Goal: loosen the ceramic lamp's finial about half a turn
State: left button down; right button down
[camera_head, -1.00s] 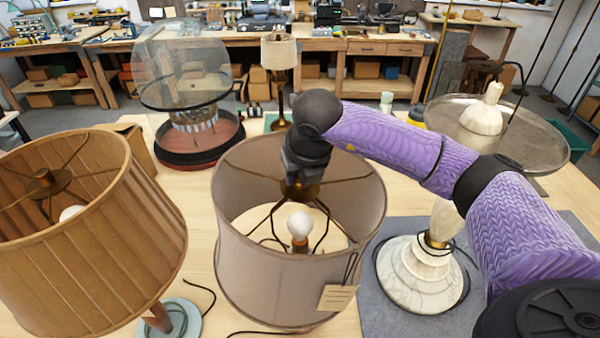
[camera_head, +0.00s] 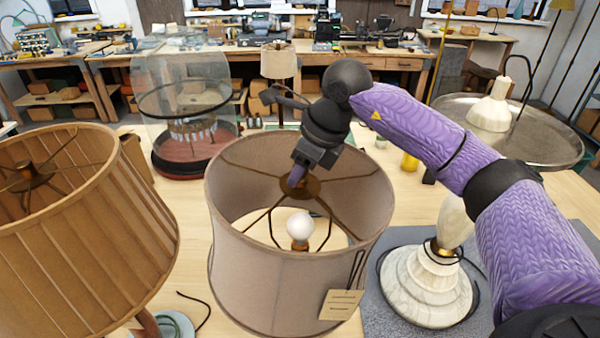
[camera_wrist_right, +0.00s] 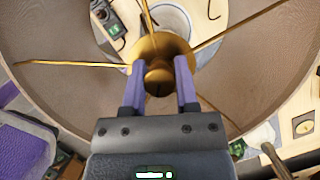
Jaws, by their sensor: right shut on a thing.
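The taupe drum lampshade (camera_head: 270,275) stands in the middle of the head view, open at the top, with a white bulb (camera_head: 300,226) inside. Its spider frame meets at a brass hub (camera_head: 311,188). My right gripper (camera_head: 296,178) reaches down to this hub from above, tilted. In the right wrist view, the brass finial (camera_wrist_right: 158,78) sits between the two purple fingers of the right gripper (camera_wrist_right: 161,72), which is shut on it. The lamp's base is hidden by the shade, so I cannot see whether it is ceramic. My left gripper is out of view.
A pleated tan shade (camera_head: 90,225) stands close on the left. A white marble lamp base (camera_head: 428,285) stands on a grey mat at right. A glass dome (camera_head: 185,85) is behind. A paper tag (camera_head: 341,304) hangs on the middle shade.

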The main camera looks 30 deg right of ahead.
jog(key=n, duration=0.2)
jog(key=shift+r+n+g+y, duration=0.1)
jog(key=shift+n+g+y, duration=0.3)
jog(key=n+g, duration=0.1)
jog(key=n, duration=0.2)
jog(key=shift+w+n+y, duration=0.1)
jog(key=shift+n+y, duration=0.2)
jog(key=shift+y, duration=0.1)
jog(key=n+g, duration=0.1)
jog(key=n, duration=0.2)
jog(key=n+g+p, duration=0.1)
jog(key=n, duration=0.2)
jog(key=shift+g, duration=0.3)
jog(key=n+g, duration=0.1)
jog(key=n, duration=0.2)
jog(key=n+g, duration=0.1)
jog(key=n, duration=0.2)
jog(key=shift+n+h, duration=0.3)
jog(key=shift+n, duration=0.1)
jog(key=n+h+p, duration=0.1)
jog(key=n, duration=0.2)
jog(key=n+g+h, duration=0.1)
jog(key=n, duration=0.1)
jog(key=shift+n+p, duration=0.35)
jog(key=shift+n, duration=0.05)
jog(key=shift+g, duration=0.3)
jog(key=shift+c, duration=1.8)
grip_release()
